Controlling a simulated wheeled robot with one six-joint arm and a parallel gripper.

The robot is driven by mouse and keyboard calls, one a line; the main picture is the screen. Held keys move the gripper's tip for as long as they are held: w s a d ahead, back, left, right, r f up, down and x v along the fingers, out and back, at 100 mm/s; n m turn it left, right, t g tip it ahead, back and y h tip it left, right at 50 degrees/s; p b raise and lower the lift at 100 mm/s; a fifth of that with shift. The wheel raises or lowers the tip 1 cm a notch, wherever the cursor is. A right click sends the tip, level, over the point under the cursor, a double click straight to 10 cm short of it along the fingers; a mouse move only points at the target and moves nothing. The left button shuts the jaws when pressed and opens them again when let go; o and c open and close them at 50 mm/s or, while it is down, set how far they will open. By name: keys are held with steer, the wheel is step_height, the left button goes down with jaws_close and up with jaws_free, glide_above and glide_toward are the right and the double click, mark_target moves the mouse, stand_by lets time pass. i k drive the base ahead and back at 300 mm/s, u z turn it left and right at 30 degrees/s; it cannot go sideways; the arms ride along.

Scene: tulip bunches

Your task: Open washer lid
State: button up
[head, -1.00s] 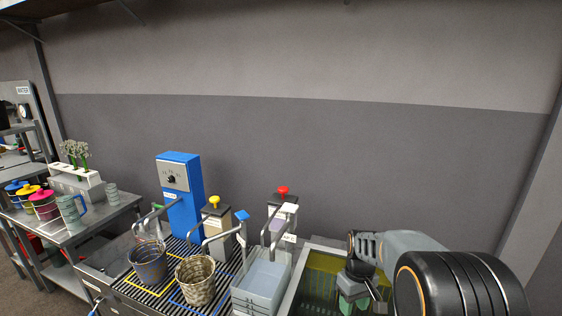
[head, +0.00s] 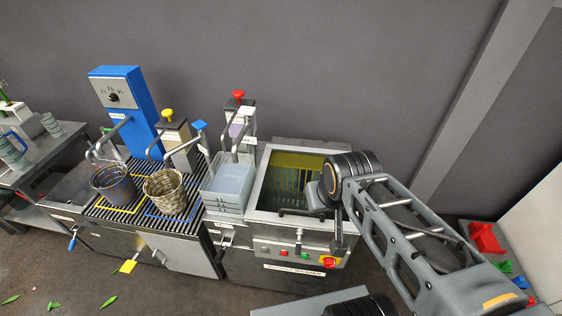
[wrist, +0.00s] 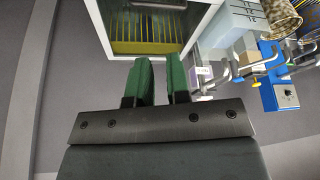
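The washer (head: 262,218) is a steel cabinet with a deep, square basin, right of the basket counter in the head view. I see down into its basin, where yellow slats show; the wrist view shows the basin rim (wrist: 147,52) and slats too. I cannot make out a separate lid. My gripper's green fingers stand apart with nothing between them in the wrist view (wrist: 161,78). They point toward the basin's edge. In the head view my dark wrist is over the basin's right side and hides part of it; the fingertips are unclear there.
Tall taps and a blue dispenser (head: 127,107) rise behind. A red emergency button (head: 329,263) is on the washer front. Red and green items lie far right.

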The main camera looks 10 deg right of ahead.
mark_target(251, 213)
steer(key=u, duration=2.8)
steer(key=k, duration=0.4)
steer(key=z, duration=0.9)
